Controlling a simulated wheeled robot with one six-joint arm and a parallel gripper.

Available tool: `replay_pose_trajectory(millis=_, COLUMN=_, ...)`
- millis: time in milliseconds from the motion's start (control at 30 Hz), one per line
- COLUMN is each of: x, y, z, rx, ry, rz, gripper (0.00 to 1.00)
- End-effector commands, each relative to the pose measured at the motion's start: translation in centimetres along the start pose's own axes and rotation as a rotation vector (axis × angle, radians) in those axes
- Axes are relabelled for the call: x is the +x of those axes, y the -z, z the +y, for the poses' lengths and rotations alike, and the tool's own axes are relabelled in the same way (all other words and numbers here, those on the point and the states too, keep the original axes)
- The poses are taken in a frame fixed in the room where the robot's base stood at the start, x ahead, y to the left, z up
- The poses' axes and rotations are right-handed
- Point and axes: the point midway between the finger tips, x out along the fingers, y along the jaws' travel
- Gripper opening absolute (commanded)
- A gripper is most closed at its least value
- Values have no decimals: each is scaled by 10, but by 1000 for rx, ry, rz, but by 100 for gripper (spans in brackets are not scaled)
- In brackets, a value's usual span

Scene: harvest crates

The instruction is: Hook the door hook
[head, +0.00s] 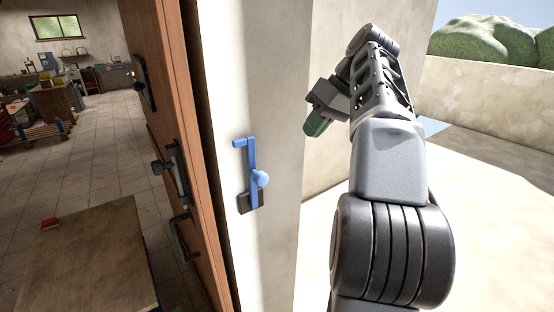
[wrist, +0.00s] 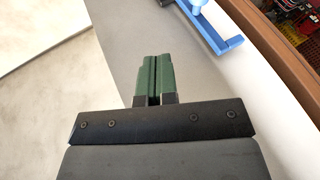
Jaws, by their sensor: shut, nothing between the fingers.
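The blue door hook (head: 252,172) is mounted on a dark plate (head: 250,201) on the pale wall end beside the brown wooden door (head: 176,150). It stands upright, its bent tip at the top pointing left toward the door, with a round knob low on it. Part of it shows in the wrist view (wrist: 215,36) at the top right. A dark metal fitting (head: 178,168) is on the door; I cannot tell if it is the hook's catch. My gripper (wrist: 153,76) is shut and empty, its green fingers together, apart from the hook. In the head view it is right of the hook and higher.
The door stands open beside the wall, with dark handles (head: 183,238) on it. A wooden table (head: 85,258) with a small red object is at the lower left. A tiled room with workbenches lies behind. Open floor is on the right, bounded by a pale wall (head: 480,110).

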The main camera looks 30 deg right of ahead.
Motion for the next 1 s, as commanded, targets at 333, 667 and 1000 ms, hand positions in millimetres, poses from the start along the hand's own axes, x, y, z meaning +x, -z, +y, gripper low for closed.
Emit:
replay_pose_trajectory(millis=333, x=-18, y=-1, z=-7, rx=-77, ry=34, rz=-5, gripper=0)
replay_pose_trajectory(millis=667, x=-9, y=-2, z=-7, rx=-76, ry=35, rz=-7, gripper=0)
replay_pose_trajectory(millis=1000, x=49, y=-2, z=-10, rx=-76, ry=36, rz=-9, gripper=0)
